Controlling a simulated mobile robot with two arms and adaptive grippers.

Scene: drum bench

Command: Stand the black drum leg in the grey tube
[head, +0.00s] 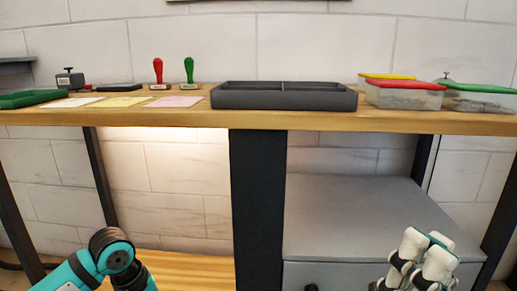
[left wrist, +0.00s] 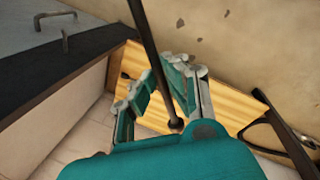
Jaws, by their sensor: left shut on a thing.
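In the left wrist view my left gripper (left wrist: 160,82) is shut on the black drum leg (left wrist: 147,32), a long thin dark rod. The leg runs from the top edge of the view down between the two fingers to a thicker end near my wrist. In the head view only part of my left arm shows at the lower left, and its gripper is out of view. My right gripper (head: 425,243) is at the lower right, in front of the grey drawer unit, its fingers apart with nothing visible between them. I cannot make out the grey tube in either view.
A wooden bench (head: 200,117) crosses the head view. On it are a dark divided tray (head: 284,107), lidded boxes (head: 403,95), two stamps and coloured paper. A grey drawer unit (head: 370,215) stands below right. The left wrist view shows a wooden board (left wrist: 235,100) beyond the fingers.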

